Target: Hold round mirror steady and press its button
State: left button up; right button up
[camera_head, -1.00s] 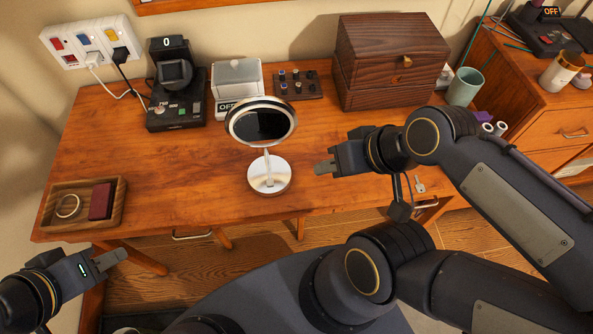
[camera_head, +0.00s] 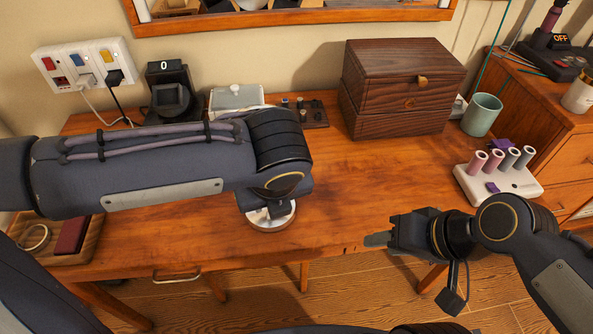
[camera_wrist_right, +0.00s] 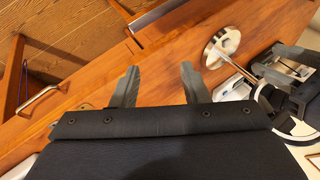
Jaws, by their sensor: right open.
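The round mirror (camera_head: 265,224) stands on the wooden table, and in the head view only its round silver base shows below my left arm. Its disc is hidden there. In the right wrist view the mirror (camera_wrist_right: 221,43) shows its base and thin stem, with part of the ring at the right edge. My left gripper (camera_head: 277,208) is at the mirror, just above the base, mostly covered by its own arm; its fingers and any grip are unclear. My right gripper (camera_head: 377,240) is open and empty near the table's front edge, right of the mirror and apart from it. The mirror's button is not visible.
A dark wooden box (camera_head: 402,95), a green cup (camera_head: 482,114) and a white spool stand (camera_head: 500,184) stand to the right. A wooden tray (camera_head: 75,258) is at the left. The tabletop between mirror and spool stand is clear.

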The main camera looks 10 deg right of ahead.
jog(key=w+a+r+m+g+y, duration=0.25)
jog(key=w+a+m+y, duration=0.3)
jog(key=w+m, duration=0.3)
jog(key=w+a+r+m+g+y, duration=0.2)
jog(key=w+a+m+g+y, duration=0.15)
jog(key=w+m+y, duration=0.45)
jog(key=shift+n+t, duration=0.7)
jog(key=shift+n, duration=0.15)
jog(key=a, duration=0.3)
jog(key=w+a, duration=0.1)
jog(key=a, duration=0.1)
jog(key=w+a, duration=0.1)
jog(key=a, duration=0.2)
jog(key=shift+a, duration=0.35)
grip_shut()
